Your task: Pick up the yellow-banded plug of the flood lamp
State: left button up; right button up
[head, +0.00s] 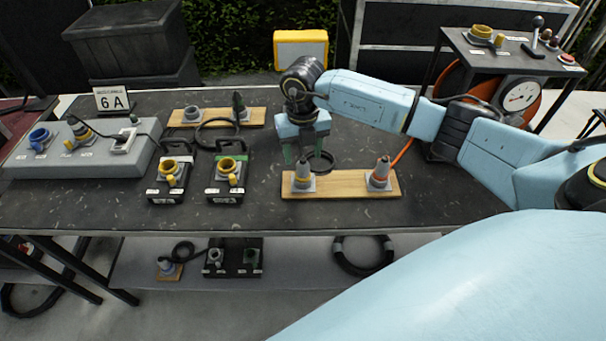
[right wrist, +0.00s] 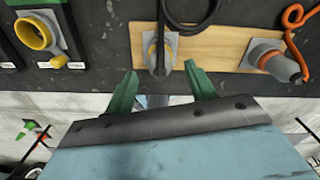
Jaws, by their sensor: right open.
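The yellow-banded plug (head: 303,183) is grey and stands on a grey holder at the left of a wooden board (head: 341,187). In the right wrist view the plug (right wrist: 152,57) and its black cable show just beyond the fingertips. My right gripper (head: 304,153) points down just behind and above the plug. Its green fingers are open and apart, also in the right wrist view (right wrist: 160,74), with nothing seen held. I cannot tell whether a finger touches the plug or cable. My left gripper is not in view.
A red-banded plug (head: 380,176) with an orange cable stands at the board's right end. Two black boxes with yellow sockets (head: 227,172) stand left of the board. A grey socket panel (head: 82,153) is farther left. The table front is clear.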

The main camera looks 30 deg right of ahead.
notch_tip(320, 180, down, 5)
jog(key=shift+s+r, duration=0.1)
jog(key=shift+s, duration=0.05)
jog(key=c, duration=1.1)
notch_tip(320, 180, up, 9)
jog(key=shift+r, duration=0.1)
jog(key=shift+r+p, duration=2.5)
jog(key=shift+r, duration=1.45)
